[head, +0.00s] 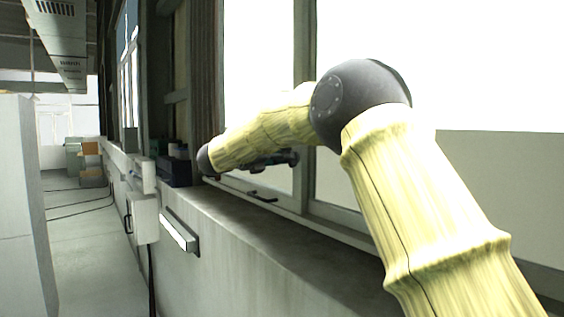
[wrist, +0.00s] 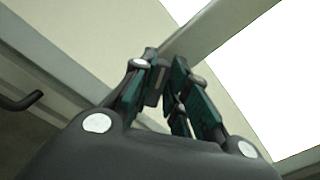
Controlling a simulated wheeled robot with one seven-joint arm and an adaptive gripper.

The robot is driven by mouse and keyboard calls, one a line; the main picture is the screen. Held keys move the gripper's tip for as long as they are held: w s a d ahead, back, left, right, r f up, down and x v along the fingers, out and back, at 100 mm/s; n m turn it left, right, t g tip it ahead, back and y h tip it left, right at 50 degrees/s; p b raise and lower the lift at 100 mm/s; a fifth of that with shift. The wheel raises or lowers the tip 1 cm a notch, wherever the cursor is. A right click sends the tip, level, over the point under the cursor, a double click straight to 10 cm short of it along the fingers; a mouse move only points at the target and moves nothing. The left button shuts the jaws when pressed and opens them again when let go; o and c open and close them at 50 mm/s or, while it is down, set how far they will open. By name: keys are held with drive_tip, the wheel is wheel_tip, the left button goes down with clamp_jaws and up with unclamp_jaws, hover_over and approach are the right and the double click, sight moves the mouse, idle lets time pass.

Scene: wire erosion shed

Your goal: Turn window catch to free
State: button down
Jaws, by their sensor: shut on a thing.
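My gripper (wrist: 168,65) reaches up to the window's upright frame member in the wrist view. Its dark green-padded fingers are shut on a small dark grey piece, the window catch (wrist: 155,86), which is mostly hidden between them. Which way the catch is turned cannot be told. In the head view my gripper (head: 292,158) shows below my forearm, in front of the window pane and partly covered by the arm. The catch cannot be made out there.
A black bar handle (head: 262,196) sits on the lower window frame and also shows in the wrist view (wrist: 20,102). The concrete sill (head: 240,217) runs below. Dark boxes (head: 174,170) stand at its far end.

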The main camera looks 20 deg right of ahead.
drive_tip(key=n, duration=0.7)
drive_tip(key=f+n+b, duration=0.1)
drive_tip(key=n, duration=0.3)
drive_tip(key=shift+w+f+n, duration=0.1)
drive_tip(key=shift+w+n, duration=0.2)
drive_tip(key=shift+w, duration=0.05)
idle(0.4)
drive_tip(key=c, duration=1.4)
unclamp_jaws()
drive_tip(key=shift+f, duration=0.1)
drive_tip(key=shift+a, duration=0.1)
drive_tip(key=v, duration=1.1)
drive_tip(key=shift+s+a, duration=0.1)
drive_tip(key=shift+a, duration=0.3)
